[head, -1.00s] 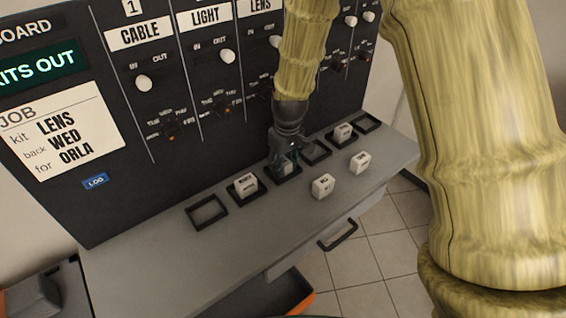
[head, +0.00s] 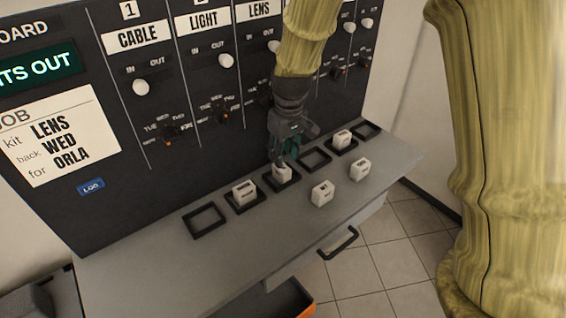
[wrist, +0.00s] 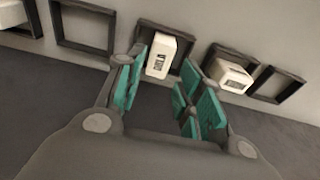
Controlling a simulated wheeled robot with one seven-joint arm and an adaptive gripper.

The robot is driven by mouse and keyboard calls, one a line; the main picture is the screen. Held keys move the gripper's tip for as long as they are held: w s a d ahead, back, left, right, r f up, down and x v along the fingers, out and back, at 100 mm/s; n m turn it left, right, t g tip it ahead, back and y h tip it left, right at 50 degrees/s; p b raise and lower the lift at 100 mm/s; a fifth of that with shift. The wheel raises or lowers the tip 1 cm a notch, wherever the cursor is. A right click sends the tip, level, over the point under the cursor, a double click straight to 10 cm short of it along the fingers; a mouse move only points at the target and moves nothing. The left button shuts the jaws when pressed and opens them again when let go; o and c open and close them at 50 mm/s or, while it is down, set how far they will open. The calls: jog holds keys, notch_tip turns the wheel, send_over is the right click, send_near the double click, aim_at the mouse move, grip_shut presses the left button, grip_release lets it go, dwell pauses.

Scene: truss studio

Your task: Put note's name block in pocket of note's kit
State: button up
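The job note (head: 51,147) reads kit LENS, back WED, for ORLA. The LENS label (head: 259,10) is on the third board column. A white block (head: 283,172) sits inside the third black-framed pocket from the left (head: 291,182). In the wrist view this block (wrist: 161,56) shows dark lettering too small to read surely. My gripper (head: 284,157) is just above that pocket. In the wrist view its teal fingers (wrist: 162,88) are spread apart and empty, with the block beyond them.
The second pocket holds a block (head: 244,189), and so does the fifth (head: 342,138). The first (head: 205,231), fourth (head: 317,167) and sixth (head: 367,138) pockets are empty. Two loose blocks (head: 322,194) (head: 360,169) stand on the grey shelf in front.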

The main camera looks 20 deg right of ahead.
aim_at(285, 170)
jog(key=shift+s+d+r+b, duration=0.1)
jog(key=shift+s+r+b, duration=0.1)
jog(key=shift+r, duration=1)
jog(key=shift+s+r+b, duration=0.1)
jog(key=shift+r+b, duration=0.1)
jog(key=shift+r, duration=0.95)
dwell(0.6)
